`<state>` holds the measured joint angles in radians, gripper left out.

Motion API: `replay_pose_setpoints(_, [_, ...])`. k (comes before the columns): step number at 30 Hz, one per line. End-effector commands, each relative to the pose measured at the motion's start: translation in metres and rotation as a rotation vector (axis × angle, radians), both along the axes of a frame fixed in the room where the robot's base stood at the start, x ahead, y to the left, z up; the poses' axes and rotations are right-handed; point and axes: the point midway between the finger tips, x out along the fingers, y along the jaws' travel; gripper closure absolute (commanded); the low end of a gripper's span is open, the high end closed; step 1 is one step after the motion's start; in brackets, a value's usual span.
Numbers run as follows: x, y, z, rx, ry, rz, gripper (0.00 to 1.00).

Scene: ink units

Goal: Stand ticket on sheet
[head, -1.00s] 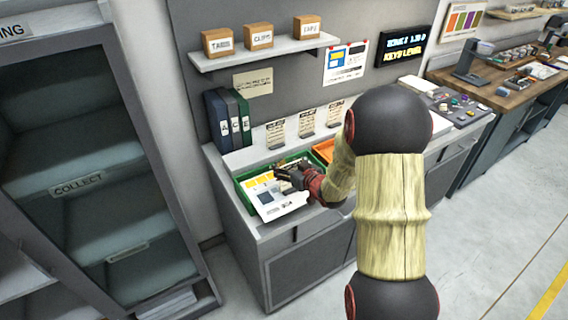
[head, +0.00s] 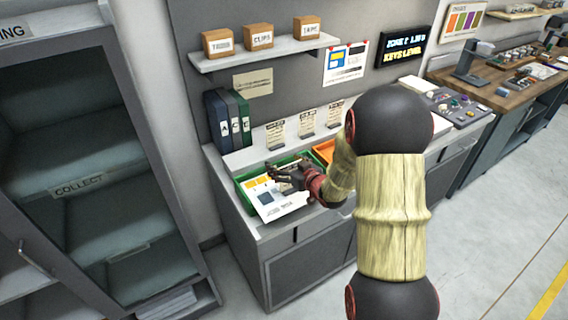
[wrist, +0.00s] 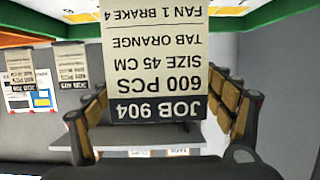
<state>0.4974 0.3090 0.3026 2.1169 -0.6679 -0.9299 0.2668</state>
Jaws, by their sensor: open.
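The wrist view is upside down. A cream ticket (wrist: 155,60) headed "JOB 904", with "TAB ORANGE" on it, stands between the spread fingers of my gripper (wrist: 163,108), with gaps on both sides. My gripper also shows in the head view (head: 272,172), open and empty above the green tray. That ticket appears to be the leftmost (head: 275,135) of three on small dark stands on the ledge. The other two (head: 306,122) (head: 334,113) are to its right. A printed white sheet (head: 285,207) lies in the green tray and hangs over its front edge.
The green tray (head: 240,192) sits on the grey counter, beside an orange tray (head: 324,150). Dark binders (head: 222,120) stand at the left. A shelf (head: 265,53) with labelled boxes hangs above. A grey cabinet (head: 140,215) stands far left.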

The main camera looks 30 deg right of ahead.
Motion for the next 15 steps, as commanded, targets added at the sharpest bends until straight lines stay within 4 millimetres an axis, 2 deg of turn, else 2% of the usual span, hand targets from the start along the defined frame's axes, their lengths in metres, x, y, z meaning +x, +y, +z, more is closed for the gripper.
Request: replay_pose_setpoints(15, [-0.092,-0.006,0.03,-0.001,0.0,-0.003,0.18])
